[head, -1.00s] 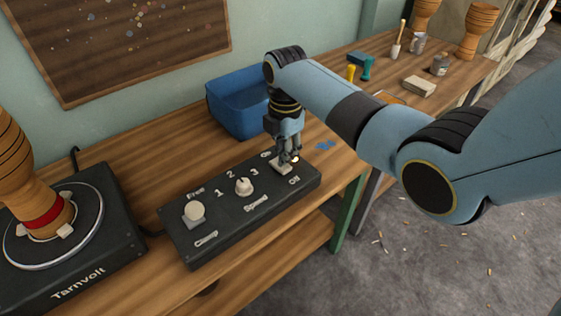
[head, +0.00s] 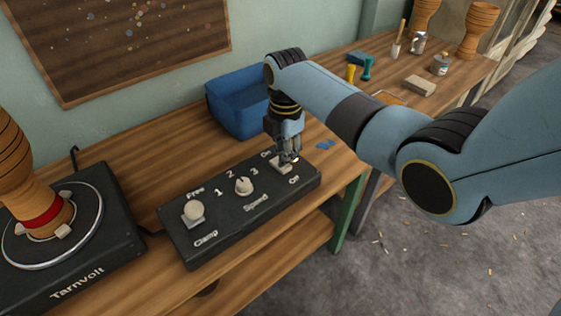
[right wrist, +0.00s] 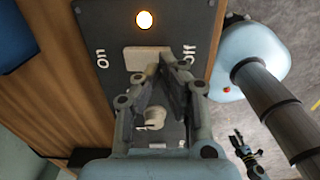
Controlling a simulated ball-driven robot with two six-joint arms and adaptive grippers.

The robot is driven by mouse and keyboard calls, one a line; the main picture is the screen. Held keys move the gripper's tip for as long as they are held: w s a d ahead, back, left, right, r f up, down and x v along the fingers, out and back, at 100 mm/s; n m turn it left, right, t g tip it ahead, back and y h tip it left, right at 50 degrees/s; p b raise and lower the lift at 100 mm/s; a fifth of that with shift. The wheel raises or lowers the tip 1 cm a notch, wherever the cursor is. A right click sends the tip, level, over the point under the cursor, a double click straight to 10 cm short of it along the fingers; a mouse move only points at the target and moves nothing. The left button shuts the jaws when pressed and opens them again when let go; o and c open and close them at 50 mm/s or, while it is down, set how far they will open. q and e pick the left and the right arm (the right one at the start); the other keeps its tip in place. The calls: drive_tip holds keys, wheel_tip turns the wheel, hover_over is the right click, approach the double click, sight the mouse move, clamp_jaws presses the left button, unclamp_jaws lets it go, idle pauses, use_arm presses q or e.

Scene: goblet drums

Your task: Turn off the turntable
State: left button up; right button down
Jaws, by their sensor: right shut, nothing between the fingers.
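The turntable (head: 95,268), a black box marked Tarnvolt, stands at the left with a wooden goblet drum (head: 38,195) on its round plate. Its control box (head: 225,222) lies to the right. The pale on/off switch (right wrist: 146,59) sits at that box's far right end, and it also shows in the head view (head: 279,165). An orange lamp (right wrist: 144,19) beside it is lit. My right gripper (head: 289,159) is shut and empty, with its fingertips at the switch, near the Off side; I cannot tell whether they touch. A small dark gripper, apparently my left (right wrist: 245,146), shows in the wrist view.
Tools, tins and drums stand on the far bench (head: 440,75). The wood left of the bin is clear.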

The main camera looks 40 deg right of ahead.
drive_tip(key=shift+f+b, duration=0.5)
drive_tip(key=shift+f, duration=0.4)
idle(0.3)
wheel_tip(320, 180, up, 7)
drive_tip(key=p, duration=0.8)
drive_tip(key=shift+r, duration=0.1)
